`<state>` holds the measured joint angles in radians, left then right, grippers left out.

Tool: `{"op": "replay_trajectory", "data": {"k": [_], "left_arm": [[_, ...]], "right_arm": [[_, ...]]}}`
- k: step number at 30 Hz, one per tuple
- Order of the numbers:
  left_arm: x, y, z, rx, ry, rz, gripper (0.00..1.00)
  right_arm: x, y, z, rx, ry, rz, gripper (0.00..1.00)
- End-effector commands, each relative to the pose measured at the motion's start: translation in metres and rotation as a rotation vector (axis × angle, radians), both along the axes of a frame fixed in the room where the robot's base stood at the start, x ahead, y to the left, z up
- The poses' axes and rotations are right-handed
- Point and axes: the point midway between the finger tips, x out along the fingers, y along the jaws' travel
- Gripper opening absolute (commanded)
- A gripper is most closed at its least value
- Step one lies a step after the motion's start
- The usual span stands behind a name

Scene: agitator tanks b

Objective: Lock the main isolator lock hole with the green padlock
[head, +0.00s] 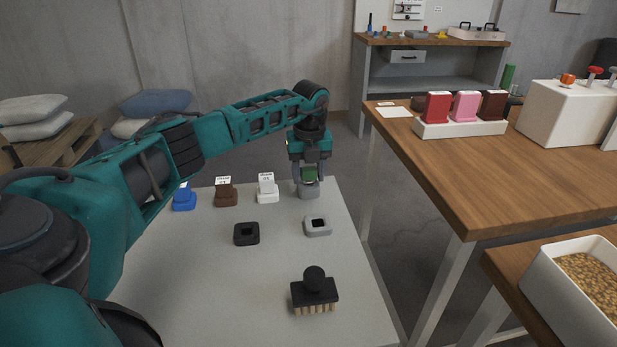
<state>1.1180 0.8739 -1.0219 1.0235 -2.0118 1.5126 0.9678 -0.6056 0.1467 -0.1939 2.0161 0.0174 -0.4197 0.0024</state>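A small green thing (309,174), which may be the green padlock, shows between the fingers of my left gripper (308,182). The gripper points down at the far right part of the grey table. A grey block-like part shows just under the green thing. The fingers stand on both sides of it, but I cannot tell whether they press on it. My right gripper is not in view. I cannot make out the main isolator lock hole. A white box (566,117) with red and orange knobs stands on the wooden table at the right.
On the grey table (200,285) are blue (184,198), brown (226,194) and white (267,190) tagged pieces, a black square ring (246,234), a grey one (318,227) and a brush (314,289). The wooden table (480,180) holds a white rack (459,129).

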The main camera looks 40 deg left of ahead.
Motion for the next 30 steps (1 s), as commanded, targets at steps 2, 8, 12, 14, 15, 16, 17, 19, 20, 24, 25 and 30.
{"op": "replay_trajectory", "data": {"k": [2,8,12,14,15,16,17,19,20,24,25,30], "left_arm": [[0.000,0.000,0.000,0.000,0.000,0.000,0.43],[0.000,0.000,0.000,0.000,0.000,0.001,0.24],[0.000,0.000,0.001,0.000,-0.001,0.001,0.12],[0.000,0.000,0.001,0.000,-0.001,0.001,0.12],[0.000,0.000,0.001,0.000,-0.001,0.001,0.12],[0.000,0.000,0.001,0.000,-0.001,0.001,0.12],[0.000,0.000,0.001,0.000,-0.001,0.001,0.12],[0.000,0.000,0.002,0.000,-0.001,0.001,0.12],[0.000,0.000,0.002,0.000,-0.001,0.001,0.12],[0.001,0.000,0.011,0.000,-0.003,0.001,0.12],[0.001,0.000,0.014,0.000,-0.004,0.001,0.12],[0.001,0.000,0.042,0.000,-0.006,0.000,0.12]], "right_arm": [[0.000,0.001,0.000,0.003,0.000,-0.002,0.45],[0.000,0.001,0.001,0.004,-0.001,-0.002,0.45],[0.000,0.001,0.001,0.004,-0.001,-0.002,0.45],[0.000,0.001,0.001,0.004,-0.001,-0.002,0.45],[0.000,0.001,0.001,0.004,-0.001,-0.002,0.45],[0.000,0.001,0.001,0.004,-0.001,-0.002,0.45],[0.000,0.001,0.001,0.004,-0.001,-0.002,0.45],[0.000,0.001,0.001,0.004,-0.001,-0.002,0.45],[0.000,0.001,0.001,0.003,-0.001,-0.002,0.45],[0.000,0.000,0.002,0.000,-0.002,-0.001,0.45],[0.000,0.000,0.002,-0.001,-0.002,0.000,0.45],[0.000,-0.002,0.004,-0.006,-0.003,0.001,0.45]]}}
